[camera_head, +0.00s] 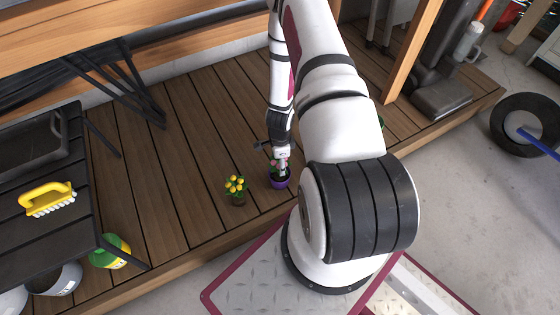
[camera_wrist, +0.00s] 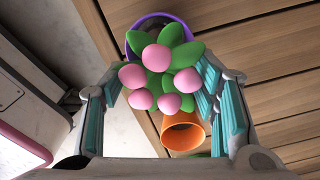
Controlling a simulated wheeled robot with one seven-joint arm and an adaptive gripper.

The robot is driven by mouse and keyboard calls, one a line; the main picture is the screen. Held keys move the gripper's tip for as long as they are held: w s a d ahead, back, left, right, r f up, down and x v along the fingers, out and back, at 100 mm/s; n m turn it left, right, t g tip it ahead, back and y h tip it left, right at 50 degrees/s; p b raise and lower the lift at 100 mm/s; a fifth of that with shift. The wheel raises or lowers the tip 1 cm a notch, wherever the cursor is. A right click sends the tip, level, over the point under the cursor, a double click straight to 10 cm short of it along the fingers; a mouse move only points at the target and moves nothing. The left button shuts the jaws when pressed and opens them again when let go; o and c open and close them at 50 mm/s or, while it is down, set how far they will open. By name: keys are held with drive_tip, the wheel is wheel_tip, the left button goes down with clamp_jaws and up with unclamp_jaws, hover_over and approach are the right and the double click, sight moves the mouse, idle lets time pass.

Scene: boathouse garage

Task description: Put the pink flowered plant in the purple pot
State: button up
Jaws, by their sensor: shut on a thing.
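The pink flowered plant (camera_wrist: 165,70) has round pink blooms and green leaves and sits between the teal-padded fingers of my gripper (camera_wrist: 163,88). Its lower part is hidden by the blooms and leaves. The purple pot (camera_wrist: 137,30) shows behind the plant, its rim partly covered by leaves. In the head view the purple pot (camera_head: 280,182) stands upright on the wooden deck, with my gripper (camera_head: 282,162) pointing down right over it. A bit of pink shows at the fingertips. I cannot tell whether the plant's base touches the pot's inside.
A yellow-flowered plant (camera_head: 236,188) stands left of the purple pot. An orange pot (camera_wrist: 183,132) with an open end shows near the plant in the wrist view. A dark table (camera_head: 60,225) with a yellow brush (camera_head: 47,198) is at the left. The deck (camera_head: 185,130) between is mostly clear.

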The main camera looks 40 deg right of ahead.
drive_tip(key=shift+f, duration=0.25)
drive_tip(key=shift+f+b, duration=0.2)
drive_tip(key=shift+b, duration=0.1)
drive_tip(key=o, duration=1.8)
drive_tip(key=shift+o, duration=0.2)
wheel_tip(320, 180, up, 12)
clamp_jaws()
idle(0.8)
